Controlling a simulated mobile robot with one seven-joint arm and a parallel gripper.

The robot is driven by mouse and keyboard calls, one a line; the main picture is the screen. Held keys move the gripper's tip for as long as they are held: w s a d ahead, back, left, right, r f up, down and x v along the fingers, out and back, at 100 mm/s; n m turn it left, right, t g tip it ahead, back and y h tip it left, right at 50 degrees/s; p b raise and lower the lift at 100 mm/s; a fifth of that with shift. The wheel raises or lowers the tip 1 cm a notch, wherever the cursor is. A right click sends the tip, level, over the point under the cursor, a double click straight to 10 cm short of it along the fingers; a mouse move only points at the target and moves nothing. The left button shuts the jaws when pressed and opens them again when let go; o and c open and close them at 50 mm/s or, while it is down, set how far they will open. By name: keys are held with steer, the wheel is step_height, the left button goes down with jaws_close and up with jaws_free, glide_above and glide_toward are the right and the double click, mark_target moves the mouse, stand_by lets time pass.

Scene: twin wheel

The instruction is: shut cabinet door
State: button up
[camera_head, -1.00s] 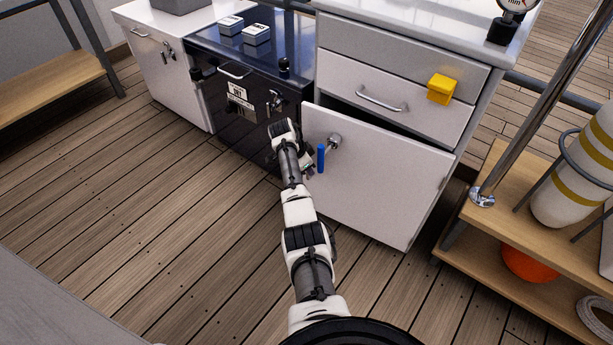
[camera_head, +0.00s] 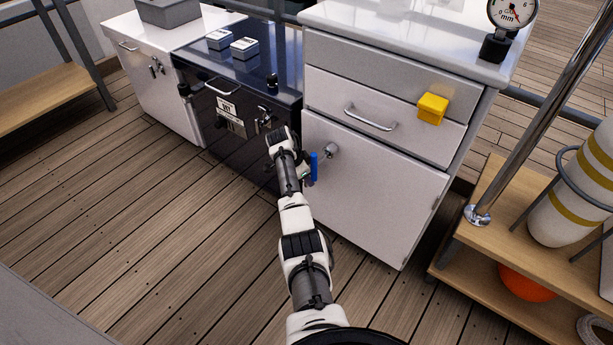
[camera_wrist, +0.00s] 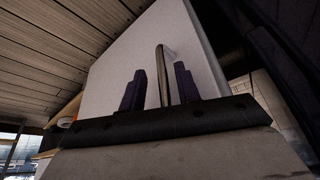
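The white cabinet door (camera_head: 375,195) is the large lower panel under the drawers in the head view. It sits close to the cabinet front, with no wide dark gap along its top. I cannot tell whether it is fully flush. A metal handle (camera_head: 331,150) is near its upper left. My gripper (camera_head: 308,172) is in front of the door's left part, partly hidden by my arm; a blue finger shows. In the wrist view my gripper's two dark fingers (camera_wrist: 160,90) stand apart, with the metal handle bar (camera_wrist: 163,72) between them in the picture. The door (camera_wrist: 130,60) fills the background there.
A dark cabinet (camera_head: 235,100) stands left of the door. A drawer with a handle (camera_head: 370,118) and a yellow block (camera_head: 432,108) are above. A wooden shelf unit (camera_head: 500,225) with a metal post is close on the right. The plank floor (camera_head: 140,220) on the left is clear.

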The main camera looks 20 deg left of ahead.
steer(key=p+v, duration=0.3)
steer(key=v, duration=1)
steer(key=shift+s+r, duration=0.2)
steer(key=shift+r, duration=0.15)
steer(key=shift+a, duration=0.1)
